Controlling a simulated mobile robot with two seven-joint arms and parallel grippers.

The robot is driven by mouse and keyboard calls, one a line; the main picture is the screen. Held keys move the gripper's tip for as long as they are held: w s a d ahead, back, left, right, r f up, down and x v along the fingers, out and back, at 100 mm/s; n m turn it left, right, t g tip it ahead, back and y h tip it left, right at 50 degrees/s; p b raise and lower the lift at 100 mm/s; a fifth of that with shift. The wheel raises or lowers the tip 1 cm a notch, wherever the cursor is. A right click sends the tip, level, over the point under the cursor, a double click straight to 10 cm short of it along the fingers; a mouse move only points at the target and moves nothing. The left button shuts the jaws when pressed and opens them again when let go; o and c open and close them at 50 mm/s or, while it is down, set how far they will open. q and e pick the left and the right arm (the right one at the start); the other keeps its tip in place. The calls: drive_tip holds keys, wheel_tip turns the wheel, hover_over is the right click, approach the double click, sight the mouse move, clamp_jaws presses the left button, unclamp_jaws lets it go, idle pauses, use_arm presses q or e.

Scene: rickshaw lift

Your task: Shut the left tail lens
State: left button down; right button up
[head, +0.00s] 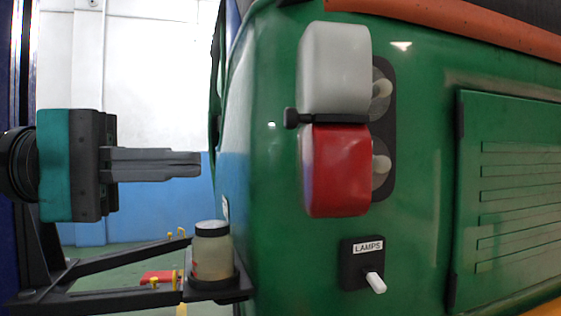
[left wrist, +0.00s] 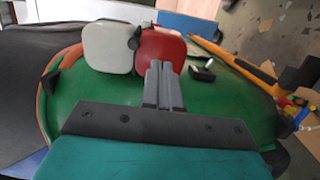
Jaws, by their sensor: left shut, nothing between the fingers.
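The left tail lens is a white upper half (head: 335,68) and a red lower half (head: 337,172) on the green rickshaw body. It stands off its dark backing plate (head: 384,75), and two bulbs (head: 381,163) show at its right side, so it is ajar. A dark knob (head: 291,118) sticks out at its left edge. My left gripper (head: 198,164) is shut and empty, left of the lens with a clear gap. In the left wrist view its fingertips (left wrist: 158,66) overlap the red half (left wrist: 170,46); touch cannot be told there. My right gripper is not in view.
A black LAMPS switch box (head: 362,264) with a white lever sits below the lens. A dark bracket arm (head: 120,262) holding a capped jar (head: 211,252) lies below my left gripper. A louvred green panel (head: 515,190) is at right. Space between gripper and body is free.

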sight(313, 163)
use_arm(q)
drive_tip(key=d, duration=0.3)
drive_tip(key=w+d, duration=0.1)
drive_tip(key=d, duration=0.6)
drive_tip(key=shift+w+d, duration=0.1)
drive_tip(key=shift+w, duration=0.15)
